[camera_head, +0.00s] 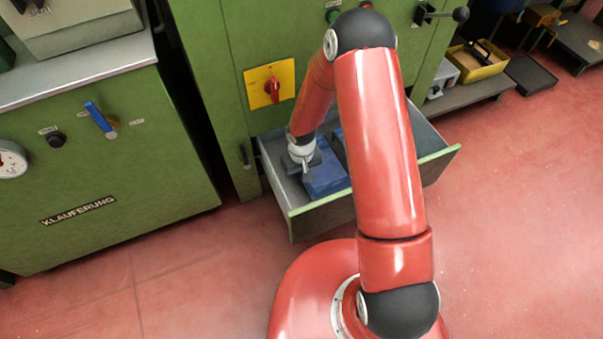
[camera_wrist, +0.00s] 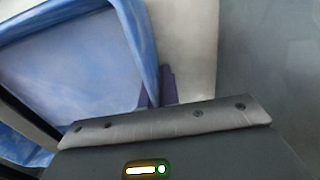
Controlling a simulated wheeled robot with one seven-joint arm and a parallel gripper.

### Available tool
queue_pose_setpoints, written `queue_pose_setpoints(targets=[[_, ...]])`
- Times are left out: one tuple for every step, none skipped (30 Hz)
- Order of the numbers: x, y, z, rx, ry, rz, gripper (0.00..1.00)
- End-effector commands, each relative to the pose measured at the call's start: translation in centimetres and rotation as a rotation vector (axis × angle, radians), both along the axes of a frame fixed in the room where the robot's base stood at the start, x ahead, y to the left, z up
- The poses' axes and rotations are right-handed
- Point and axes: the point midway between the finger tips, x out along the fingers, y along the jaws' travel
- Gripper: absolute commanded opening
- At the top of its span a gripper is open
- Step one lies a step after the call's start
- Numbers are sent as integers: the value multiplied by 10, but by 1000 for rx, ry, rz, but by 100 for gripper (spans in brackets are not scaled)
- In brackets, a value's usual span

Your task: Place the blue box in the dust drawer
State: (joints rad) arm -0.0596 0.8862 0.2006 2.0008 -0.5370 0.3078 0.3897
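The dust drawer (camera_head: 318,219) is pulled out of the green machine in the head view. The blue box (camera_head: 326,180) is inside it, in the left part, partly hidden by my red arm. The blue box (camera_wrist: 70,62) also fills the left of the wrist view, its raised rim running down beside my gripper. My gripper (camera_head: 304,164) is low inside the drawer, at the left end of the box. In the wrist view, small purple parts show close to the box's rim. The fingertips do not show clearly, so I cannot tell whether they hold the rim.
A yellow switch plate with a red knob (camera_head: 270,84) is on the machine above the drawer. A green cabinet (camera_head: 100,180) stands at the left. A yellow crate (camera_head: 478,62) sits on a low shelf at the back right. The red floor to the right is clear.

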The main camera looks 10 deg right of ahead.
Motion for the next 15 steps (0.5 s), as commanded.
queue_pose_setpoints(targets=[[1,0,1,0,-3,0,0],[1,0,1,0,-3,0,0],[1,0,1,0,-3,0,0],[1,0,1,0,-3,0,0],[1,0,1,0,-3,0,0],[1,0,1,0,-3,0,0],[1,0,0,0,-3,0,0],[1,0,-1,0,-3,0,0],[1,0,-3,0,-3,0,0],[1,0,-4,0,-3,0,0],[1,0,-5,0,-3,0,0],[1,0,-6,0,-3,0,0],[1,0,-7,0,-3,0,0],[1,0,-8,0,-3,0,0],[1,0,-9,0,-3,0,0]])
